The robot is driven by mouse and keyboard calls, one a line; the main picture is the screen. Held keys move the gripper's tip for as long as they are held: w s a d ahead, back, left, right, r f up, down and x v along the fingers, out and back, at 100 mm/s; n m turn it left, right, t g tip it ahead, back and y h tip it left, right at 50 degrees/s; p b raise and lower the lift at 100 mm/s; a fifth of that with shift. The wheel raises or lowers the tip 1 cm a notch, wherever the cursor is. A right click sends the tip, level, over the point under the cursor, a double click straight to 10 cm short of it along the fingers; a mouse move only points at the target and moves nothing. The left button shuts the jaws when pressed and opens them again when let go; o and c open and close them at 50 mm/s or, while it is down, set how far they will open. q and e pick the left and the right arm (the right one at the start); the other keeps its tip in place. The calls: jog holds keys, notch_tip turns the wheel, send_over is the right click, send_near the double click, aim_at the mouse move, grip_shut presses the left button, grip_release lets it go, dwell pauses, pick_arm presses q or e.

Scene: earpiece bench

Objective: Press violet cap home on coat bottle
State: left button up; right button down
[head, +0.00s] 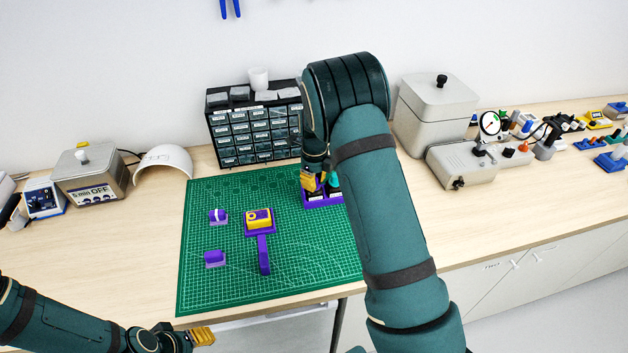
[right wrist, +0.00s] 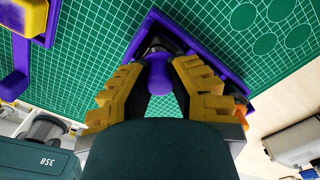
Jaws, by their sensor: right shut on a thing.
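My right gripper (head: 312,186) reaches down at a violet rack (head: 322,203) on the green mat, its yellow fingers closed. In the right wrist view, the gripper (right wrist: 160,66) is shut on a violet cap (right wrist: 158,80), which sits between the fingers over the rack (right wrist: 128,56). A dark and pale shape just beyond the cap may be the coat bottle; the cap and fingers hide most of it, so I cannot tell whether the cap is seated. My left gripper (head: 202,337) is low at the left, away from the mat; its jaw opening is unclear.
A violet holder with a yellow block (head: 259,217) and two small violet blocks (head: 218,216) (head: 215,258) stand on the cutting mat (head: 312,272). A teal-topped item (head: 334,181) is in the rack. A drawer cabinet (head: 253,135) stands behind. The mat's front is clear.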

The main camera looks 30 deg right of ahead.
jog(key=shift+f, duration=0.1)
dwell(0.3)
jog(key=c, duration=0.9)
grip_release()
notch_tip(320, 180, up, 12)
jog(key=shift+r, duration=0.1)
